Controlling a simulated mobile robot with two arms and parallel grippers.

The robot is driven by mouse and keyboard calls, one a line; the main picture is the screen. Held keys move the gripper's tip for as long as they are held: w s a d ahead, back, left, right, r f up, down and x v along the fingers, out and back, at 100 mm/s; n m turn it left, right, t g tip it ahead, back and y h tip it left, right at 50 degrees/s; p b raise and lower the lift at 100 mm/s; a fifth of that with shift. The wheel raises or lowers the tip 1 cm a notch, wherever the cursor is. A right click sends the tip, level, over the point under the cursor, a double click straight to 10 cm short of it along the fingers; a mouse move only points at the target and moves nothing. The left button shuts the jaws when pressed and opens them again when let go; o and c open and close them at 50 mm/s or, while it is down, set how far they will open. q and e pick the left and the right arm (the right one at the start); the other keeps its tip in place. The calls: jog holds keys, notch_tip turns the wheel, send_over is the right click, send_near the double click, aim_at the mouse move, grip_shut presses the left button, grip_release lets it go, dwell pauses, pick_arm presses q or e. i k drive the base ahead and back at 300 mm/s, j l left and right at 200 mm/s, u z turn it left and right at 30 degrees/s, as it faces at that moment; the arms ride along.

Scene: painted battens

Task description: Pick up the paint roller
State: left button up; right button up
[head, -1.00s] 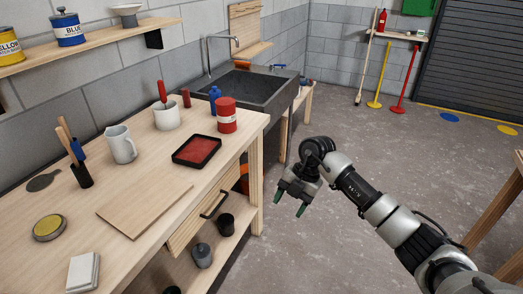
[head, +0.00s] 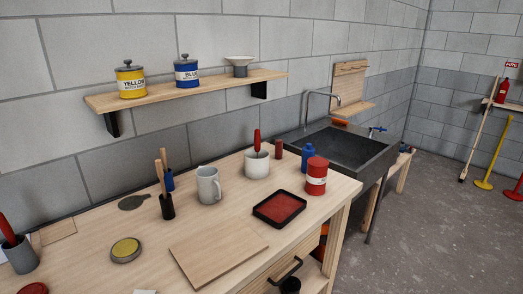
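I cannot make out a paint roller for certain in the head view. A red handle (head: 257,140) stands up out of a white pot (head: 257,165) on the workbench, its lower end hidden. Another red handle (head: 7,229) leans in a grey cup (head: 20,257) at the left edge. A small blue item (head: 378,129) lies at the sink's far right rim, too small to tell. A red paint tray (head: 279,209) lies flat on the bench. Neither of my grippers is in view.
A red can (head: 316,176) and blue bottle (head: 307,157) stand near the bench's right end, by the dark sink (head: 372,160). A wooden board (head: 218,250) lies in front, a grey jug (head: 208,185) behind. A wall shelf (head: 200,91) holds yellow and blue cans.

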aim_at(257, 138)
jog(key=i+l+u, duration=0.75)
jog(key=i+l, duration=0.1)
jog(key=i, duration=0.05)
